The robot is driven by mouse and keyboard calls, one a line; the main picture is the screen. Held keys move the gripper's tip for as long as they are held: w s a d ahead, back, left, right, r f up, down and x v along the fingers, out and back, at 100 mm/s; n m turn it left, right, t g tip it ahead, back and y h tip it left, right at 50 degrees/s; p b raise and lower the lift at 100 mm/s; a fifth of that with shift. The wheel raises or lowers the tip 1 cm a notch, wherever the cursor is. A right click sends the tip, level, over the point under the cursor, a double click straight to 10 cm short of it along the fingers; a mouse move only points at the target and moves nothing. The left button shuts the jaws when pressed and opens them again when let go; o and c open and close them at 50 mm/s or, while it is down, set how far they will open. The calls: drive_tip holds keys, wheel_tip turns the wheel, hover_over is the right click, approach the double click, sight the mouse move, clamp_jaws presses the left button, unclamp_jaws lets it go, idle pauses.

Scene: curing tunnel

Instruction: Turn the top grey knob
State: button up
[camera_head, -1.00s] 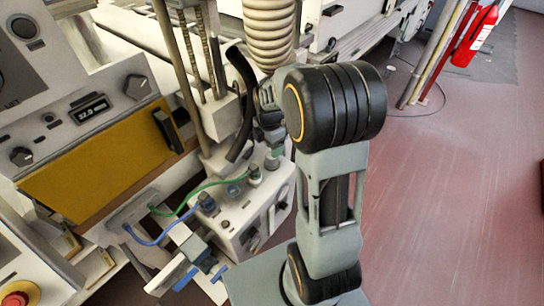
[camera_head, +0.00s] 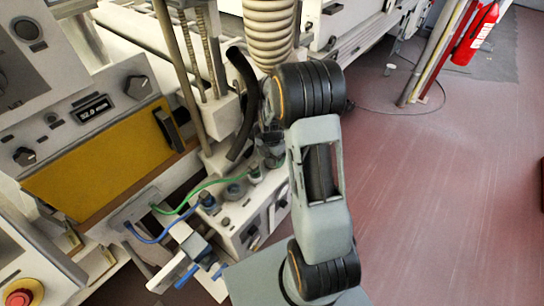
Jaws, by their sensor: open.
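A round grey knob (camera_head: 236,191) sits on top of the white valve box, between the blue and green hose fittings. A dark grey pointer knob (camera_head: 137,87) is at the upper right of the control panel, and a similar one (camera_head: 24,156) is lower left. I cannot tell for sure which is the top grey knob. My gripper (camera_head: 271,143) is mostly hidden behind my elbow, near the back of the valve box. It appears open, but its fingers are hard to make out. It is apart from the panel knobs; no hold on anything shows.
The white valve box (camera_head: 247,220) carries a green hose (camera_head: 205,183) and a blue hose (camera_head: 150,240). A black curved hose (camera_head: 244,100) and ribbed duct (camera_head: 269,30) stand close to my wrist. A yellow panel (camera_head: 95,170) is at left.

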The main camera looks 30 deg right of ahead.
drive_tip(key=c, duration=0.9)
drive_tip(key=shift+m, duration=0.4)
